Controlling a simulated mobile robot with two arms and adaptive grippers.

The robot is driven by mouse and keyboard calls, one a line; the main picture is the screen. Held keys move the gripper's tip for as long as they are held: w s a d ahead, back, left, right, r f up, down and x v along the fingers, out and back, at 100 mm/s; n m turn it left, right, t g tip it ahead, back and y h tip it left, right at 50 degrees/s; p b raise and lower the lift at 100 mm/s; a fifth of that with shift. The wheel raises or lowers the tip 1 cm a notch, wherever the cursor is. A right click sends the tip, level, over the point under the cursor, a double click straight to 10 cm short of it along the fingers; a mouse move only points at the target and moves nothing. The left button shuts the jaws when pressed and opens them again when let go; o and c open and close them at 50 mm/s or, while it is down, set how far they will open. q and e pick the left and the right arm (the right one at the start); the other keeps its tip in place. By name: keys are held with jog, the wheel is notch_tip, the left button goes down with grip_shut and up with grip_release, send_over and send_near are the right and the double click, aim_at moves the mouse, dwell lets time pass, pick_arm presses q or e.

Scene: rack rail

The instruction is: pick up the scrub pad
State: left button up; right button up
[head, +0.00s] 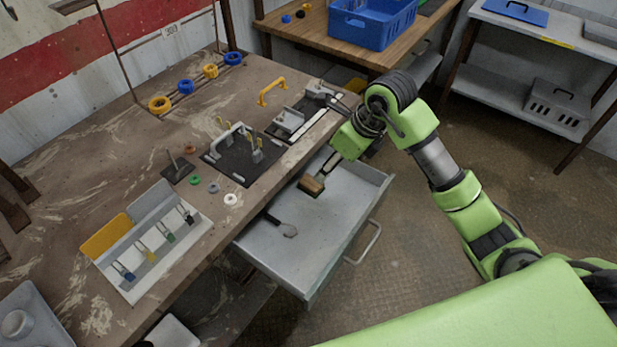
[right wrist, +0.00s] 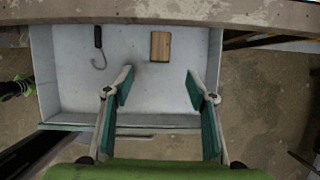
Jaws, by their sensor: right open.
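The scrub pad appears to be the small brown block (head: 312,184) lying in the open grey drawer. It also shows in the right wrist view as a brown block (right wrist: 160,46) flat on the drawer floor. My right gripper (right wrist: 160,80) is open and empty, with its two fingers spread over the drawer. The block is beyond the fingertips, roughly centred between them, and apart from them. In the head view the right gripper is partly hidden by its own wrist, close to the block. My left gripper is not in view.
A dark-handled hook tool (head: 282,226) lies in the drawer (head: 290,262), left of the block in the wrist view (right wrist: 98,45). The workbench (head: 90,165) overhangs the drawer's back. A drawer handle (head: 366,244) sticks out in front. Bare drawer floor surrounds the block.

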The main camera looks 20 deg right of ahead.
send_over(316, 185)
jog(key=s+d, duration=0.1)
jog(key=s, duration=0.1)
notch_tip(316, 185, down, 6)
jog(key=shift+s+r, duration=0.15)
jog(key=shift+a+f+p, duration=0.1)
jog(key=shift+f+p, duration=0.2)
jog(key=shift+p+x, duration=0.45)
jog(key=shift+x, duration=0.65)
jog(key=shift+w+f, duration=0.3)
jog(key=shift+f, duration=0.25)
jog(key=shift+w+f, duration=0.3)
jog(key=shift+f, duration=0.3)
jog(key=shift+w+a+f, duration=0.1)
jog(key=shift+f, duration=0.25)
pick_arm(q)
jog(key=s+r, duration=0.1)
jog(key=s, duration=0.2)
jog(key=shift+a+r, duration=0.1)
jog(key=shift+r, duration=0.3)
pick_arm(e)
jog(key=c, duration=1.2)
